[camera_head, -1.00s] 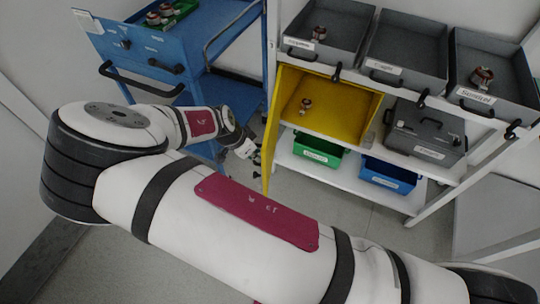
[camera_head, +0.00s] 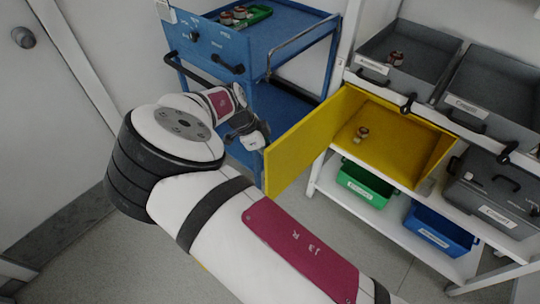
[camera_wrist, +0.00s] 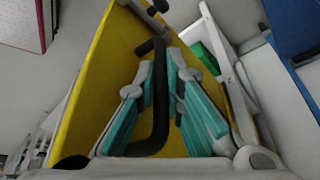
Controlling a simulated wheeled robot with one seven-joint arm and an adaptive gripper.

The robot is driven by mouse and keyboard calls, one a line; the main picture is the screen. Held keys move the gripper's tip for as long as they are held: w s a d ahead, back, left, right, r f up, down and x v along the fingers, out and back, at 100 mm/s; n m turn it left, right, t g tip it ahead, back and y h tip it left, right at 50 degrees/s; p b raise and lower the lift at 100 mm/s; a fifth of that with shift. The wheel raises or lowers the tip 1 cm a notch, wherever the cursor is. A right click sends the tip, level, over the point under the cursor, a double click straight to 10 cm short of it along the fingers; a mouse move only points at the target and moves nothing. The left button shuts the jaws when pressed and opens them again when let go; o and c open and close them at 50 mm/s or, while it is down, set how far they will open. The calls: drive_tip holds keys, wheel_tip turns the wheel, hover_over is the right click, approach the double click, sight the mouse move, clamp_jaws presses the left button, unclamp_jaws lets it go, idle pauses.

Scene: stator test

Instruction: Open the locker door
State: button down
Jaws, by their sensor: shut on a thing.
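The yellow locker door (camera_head: 305,143) stands wide open, swung out from the left side of the yellow locker compartment (camera_head: 408,132). Its inner face shows in the head view. A small copper-and-white part (camera_head: 362,133) sits inside the compartment. My gripper (camera_wrist: 161,68) shows in the wrist view with its teal fingers on both sides of the black door handle (camera_wrist: 160,115), shut on it. The yellow door face (camera_wrist: 85,95) is behind the handle. In the head view my gripper is at the door's outer edge, its fingertips hidden or too small to make out.
A blue cart (camera_head: 215,50) with a green tray (camera_head: 262,13) stands left of the door, close behind my arm. Grey bins (camera_head: 430,52) are above the compartment. Green (camera_head: 366,187) and blue (camera_head: 440,228) bins are on the shelf below. Open floor (camera_head: 330,225) lies in front.

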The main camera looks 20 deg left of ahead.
drive_tip(key=shift+s+f, duration=0.1)
drive_tip(key=c, duration=2)
unclamp_jaws()
drive_tip(key=shift+o, duration=0.2)
drive_tip(key=v, duration=1.2)
